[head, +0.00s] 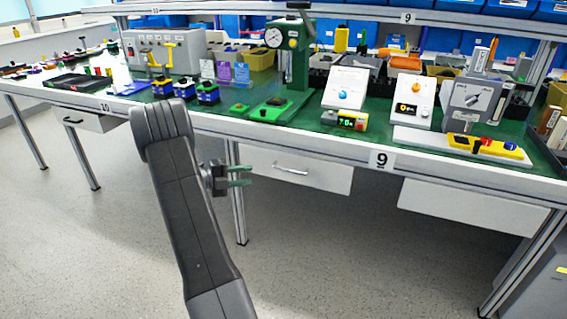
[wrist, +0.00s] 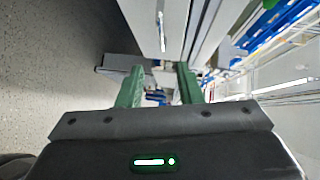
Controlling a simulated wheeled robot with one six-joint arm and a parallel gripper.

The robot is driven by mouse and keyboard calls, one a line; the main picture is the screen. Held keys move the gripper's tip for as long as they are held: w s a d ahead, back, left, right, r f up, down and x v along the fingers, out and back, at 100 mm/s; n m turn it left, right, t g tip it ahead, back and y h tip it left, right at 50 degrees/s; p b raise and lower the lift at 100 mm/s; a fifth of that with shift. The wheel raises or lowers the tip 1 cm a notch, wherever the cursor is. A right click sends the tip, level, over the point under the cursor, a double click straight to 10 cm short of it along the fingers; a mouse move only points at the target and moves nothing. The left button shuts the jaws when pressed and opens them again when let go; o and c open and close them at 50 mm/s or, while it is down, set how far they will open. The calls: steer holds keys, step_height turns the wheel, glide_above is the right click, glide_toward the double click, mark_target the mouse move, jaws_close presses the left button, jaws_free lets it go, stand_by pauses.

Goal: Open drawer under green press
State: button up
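The green press (head: 296,60) with a round dial stands on the bench. Below it, under the bench edge, is a white drawer (head: 325,180) with a silver bar handle (head: 290,170); the drawer looks shut. In the wrist view the drawer (wrist: 150,18) is ahead, with its handle (wrist: 162,32) roughly in line with the gap between the fingers. My gripper (head: 251,176) has green fingers, is open and empty, and is left of the handle in the head view. In the wrist view my gripper (wrist: 160,68) shows its two fingers apart, not touching the handle.
Another white drawer (head: 88,119) is at the left and a white panel (head: 470,203) at the right. Bench legs stand at several places, one (head: 238,210) close behind my gripper. The bench top holds meters, boxes and switches. The floor (head: 330,265) in front is clear.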

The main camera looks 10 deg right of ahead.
mark_target(285, 170)
steer(key=b+x, duration=0.4)
steer(key=x, duration=0.9)
steer(key=shift+w+d, duration=0.2)
steer(key=shift+d, duration=0.15)
steer(key=shift+c, duration=0.4)
jaws_close()
